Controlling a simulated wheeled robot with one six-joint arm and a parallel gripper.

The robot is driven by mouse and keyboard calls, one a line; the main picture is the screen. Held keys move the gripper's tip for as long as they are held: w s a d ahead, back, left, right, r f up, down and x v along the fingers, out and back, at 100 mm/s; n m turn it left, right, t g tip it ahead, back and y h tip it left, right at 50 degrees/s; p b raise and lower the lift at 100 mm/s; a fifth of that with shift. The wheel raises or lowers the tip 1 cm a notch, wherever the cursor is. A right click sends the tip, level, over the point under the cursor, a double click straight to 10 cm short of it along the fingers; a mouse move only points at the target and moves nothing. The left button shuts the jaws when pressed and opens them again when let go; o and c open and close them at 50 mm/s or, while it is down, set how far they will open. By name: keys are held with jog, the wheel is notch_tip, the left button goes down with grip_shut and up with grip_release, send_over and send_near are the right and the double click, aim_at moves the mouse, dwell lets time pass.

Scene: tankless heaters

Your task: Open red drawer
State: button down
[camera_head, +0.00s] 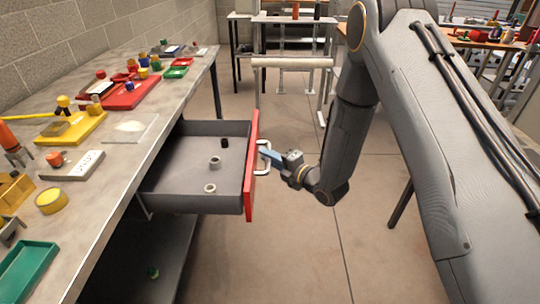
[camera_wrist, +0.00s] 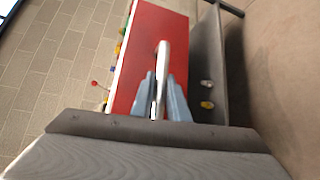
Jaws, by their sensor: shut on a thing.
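The red drawer (camera_head: 251,180) is pulled well out from under the workbench. Its red front also fills the middle of the wrist view (camera_wrist: 150,30). Its grey inside holds a few small round items, some light and one dark. A pale bar handle (camera_head: 264,156) stands on the front and also shows in the wrist view (camera_wrist: 162,62). My gripper (camera_head: 266,155) is at the handle, on the outer side of the drawer front. In the wrist view its two blue-grey fingers (camera_wrist: 159,98) lie either side of the handle and are shut on it.
A lower shelf (camera_head: 130,265) lies below the drawer. Free floor (camera_head: 300,240) lies right of the drawer. Stands and another table are behind.

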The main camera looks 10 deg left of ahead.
jog(key=c, duration=1.7)
grip_release()
jog(key=shift+d, duration=0.1)
jog(key=b+v, duration=0.1)
jog(key=v, duration=0.6)
jog(key=shift+s+d, duration=0.25)
jog(key=shift+s, duration=0.05)
